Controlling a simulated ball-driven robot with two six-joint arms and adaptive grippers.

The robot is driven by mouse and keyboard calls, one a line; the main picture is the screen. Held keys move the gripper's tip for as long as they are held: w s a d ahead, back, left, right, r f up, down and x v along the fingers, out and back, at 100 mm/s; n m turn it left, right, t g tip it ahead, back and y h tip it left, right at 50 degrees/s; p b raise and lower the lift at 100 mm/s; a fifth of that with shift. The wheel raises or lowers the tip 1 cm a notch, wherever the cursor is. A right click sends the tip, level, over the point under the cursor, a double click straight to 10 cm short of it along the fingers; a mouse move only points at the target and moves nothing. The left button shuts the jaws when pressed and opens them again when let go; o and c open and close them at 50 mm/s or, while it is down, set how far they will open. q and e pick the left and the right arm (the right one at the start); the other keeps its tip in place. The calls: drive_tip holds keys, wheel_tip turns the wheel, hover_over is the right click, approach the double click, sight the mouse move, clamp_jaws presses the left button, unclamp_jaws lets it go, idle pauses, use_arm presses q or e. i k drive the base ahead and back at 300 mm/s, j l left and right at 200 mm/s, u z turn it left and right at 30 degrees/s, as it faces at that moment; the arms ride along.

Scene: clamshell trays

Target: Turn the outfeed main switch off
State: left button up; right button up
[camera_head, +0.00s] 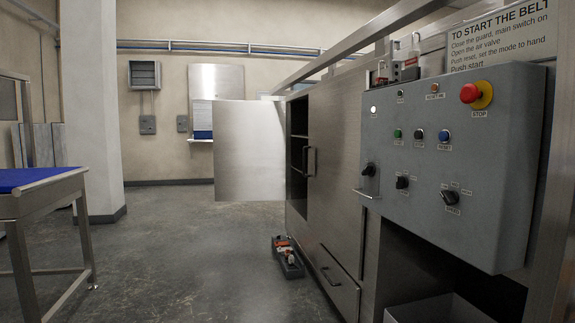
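A grey control panel (470,150) fills the right side of the head view. It carries three black rotary knobs: one at the left edge (369,170), one in the lower middle (402,182) and one at the lower right (450,198). I cannot read which knob is the main switch, or its position. A red stop button (470,93) on a yellow ring is at the top. Green (397,134), black (419,134) and blue (445,136) buttons sit in a row. Neither of my grippers is in view.
A steel cabinet (335,150) stands left of the panel, its far door (248,150) swung open. A red and grey object (288,260) lies on the floor beside it. A blue-topped table (30,180) is at left. The floor between (180,260) is clear.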

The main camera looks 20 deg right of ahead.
sight(369, 170)
drive_tip(key=i+j+z, duration=0.15)
drive_tip(key=i, duration=0.4)
drive_tip(key=i+z, duration=0.1)
drive_tip(key=i, duration=0.45)
drive_tip(key=i+j+z, duration=0.15)
drive_tip(key=i, duration=0.35)
drive_tip(key=j, duration=0.1)
